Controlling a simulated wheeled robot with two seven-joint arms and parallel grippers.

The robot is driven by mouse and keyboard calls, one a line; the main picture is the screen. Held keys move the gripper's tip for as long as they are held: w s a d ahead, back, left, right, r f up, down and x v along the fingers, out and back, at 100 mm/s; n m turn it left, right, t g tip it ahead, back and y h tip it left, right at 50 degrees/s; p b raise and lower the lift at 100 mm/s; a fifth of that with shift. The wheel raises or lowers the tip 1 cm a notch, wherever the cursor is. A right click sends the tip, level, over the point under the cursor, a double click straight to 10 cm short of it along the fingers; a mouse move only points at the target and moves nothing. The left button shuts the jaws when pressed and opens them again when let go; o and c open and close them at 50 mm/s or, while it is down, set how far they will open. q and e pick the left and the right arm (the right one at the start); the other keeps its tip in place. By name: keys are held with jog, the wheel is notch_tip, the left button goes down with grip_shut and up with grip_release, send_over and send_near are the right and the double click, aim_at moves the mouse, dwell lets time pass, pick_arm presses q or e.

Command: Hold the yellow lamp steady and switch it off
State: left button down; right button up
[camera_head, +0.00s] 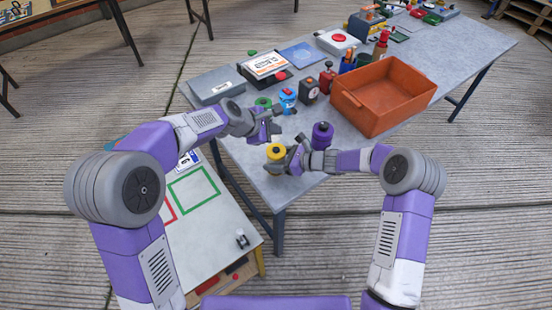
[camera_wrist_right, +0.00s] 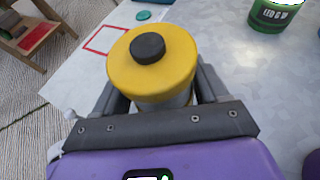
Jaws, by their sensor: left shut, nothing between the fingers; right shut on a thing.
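The yellow lamp (camera_head: 276,152) stands near the front left corner of the grey table, its lower body partly hidden by my gripper. In the right wrist view the yellow lamp (camera_wrist_right: 168,72) shows its round yellow cap with a black button (camera_wrist_right: 147,48) on top. My right gripper (camera_head: 287,158) is shut on the lamp, with a finger on each side below the cap, as the right wrist view also shows (camera_wrist_right: 160,98). My left gripper (camera_head: 274,130) is shut and empty, just behind and above the lamp, apart from the button as far as I can tell.
A purple lamp (camera_head: 322,136) stands close right of my right gripper. A green lamp (camera_head: 263,102) and a blue lamp (camera_head: 288,97) stand behind my left gripper. An orange bin (camera_head: 408,103) is farther right. A low table (camera_head: 225,222) with coloured outlines lies front left.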

dwell(0.3)
jog(key=o, duration=1.3)
jog(key=shift+o, duration=0.2)
